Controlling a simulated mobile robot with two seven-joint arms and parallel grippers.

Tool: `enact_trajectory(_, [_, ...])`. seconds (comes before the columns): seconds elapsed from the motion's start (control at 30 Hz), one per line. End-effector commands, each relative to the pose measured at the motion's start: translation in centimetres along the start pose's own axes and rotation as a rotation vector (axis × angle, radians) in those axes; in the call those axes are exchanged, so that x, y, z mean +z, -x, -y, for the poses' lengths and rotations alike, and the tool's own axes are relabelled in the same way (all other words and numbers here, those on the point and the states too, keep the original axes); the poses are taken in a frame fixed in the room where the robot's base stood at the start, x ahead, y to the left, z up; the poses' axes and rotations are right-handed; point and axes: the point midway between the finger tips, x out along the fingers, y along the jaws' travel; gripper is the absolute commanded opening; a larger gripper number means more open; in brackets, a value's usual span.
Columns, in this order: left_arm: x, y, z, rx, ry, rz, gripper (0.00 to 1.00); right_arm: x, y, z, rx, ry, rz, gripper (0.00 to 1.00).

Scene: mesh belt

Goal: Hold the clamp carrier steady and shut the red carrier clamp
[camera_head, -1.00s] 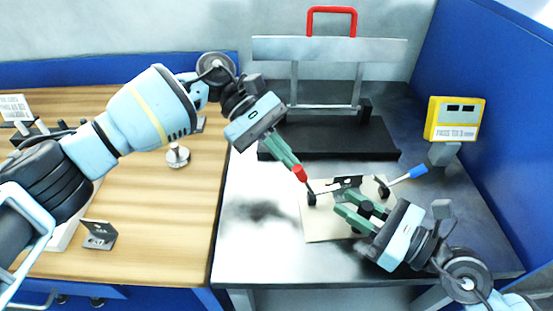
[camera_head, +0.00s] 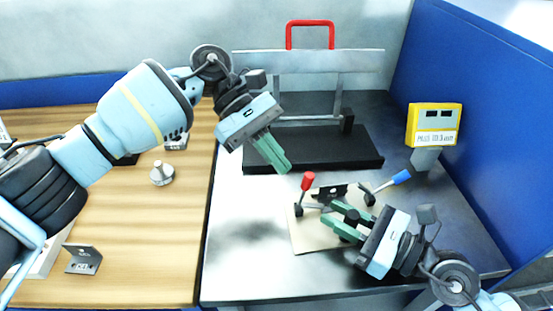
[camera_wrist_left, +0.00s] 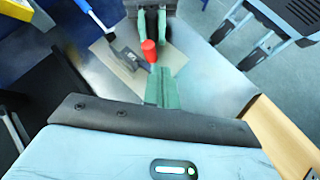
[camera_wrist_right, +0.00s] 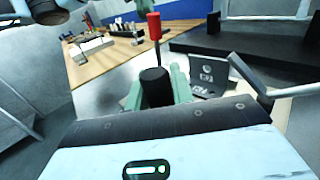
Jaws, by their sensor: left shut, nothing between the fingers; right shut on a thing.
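The clamp carrier, a beige plate (camera_head: 310,236) with a black bracket, lies on the metal table. The red carrier clamp (camera_head: 308,181) is at its left; its red-tipped lever stands steeply up, leaning slightly right. The lever also shows in the left wrist view (camera_wrist_left: 149,50) and right wrist view (camera_wrist_right: 154,27). My left gripper (camera_head: 285,168) is shut and empty, up and left of the red tip, with a small gap in the head view. My right gripper (camera_head: 338,216) is shut on a black knob (camera_wrist_right: 155,85) at the carrier. The knob's lower part is hidden by the fingers.
A blue-handled clamp (camera_head: 401,177) is at the carrier's right, its lever slanting outward. Behind stands a black block (camera_head: 330,150) with a metal frame and red handle (camera_head: 310,24). A yellow display (camera_head: 434,124) stands at right. The table's front left is clear.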

Motion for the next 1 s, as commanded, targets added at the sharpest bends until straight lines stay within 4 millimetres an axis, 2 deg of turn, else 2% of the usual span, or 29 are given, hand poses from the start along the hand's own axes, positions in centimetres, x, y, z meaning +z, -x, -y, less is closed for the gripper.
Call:
enact_trajectory(0.23, [0.0, 0.1, 0.0, 0.0, -0.001, 0.0, 0.0, 0.0, 0.0, 0.0, 0.0, 0.0, 0.0, 0.0])
enact_trajectory(0.37, [0.2, 0.9, -0.3, 0.003, -0.001, -0.001, 0.0, 0.0, 0.0, 0.0, 0.0, 0.0, 0.0, 0.0])
enact_trajectory(0.8, [1.4, 7.1, -1.9, 0.002, -0.001, -0.001, 0.0, 0.0, 0.0, 0.0, 0.0, 0.0, 0.0, 0.0])
enact_trajectory(1.0, [1.7, 8.7, -2.3, 0.002, 0.001, -0.001, 0.0, 0.0, 0.0, 0.0, 0.0, 0.0, 0.0, 0.0])
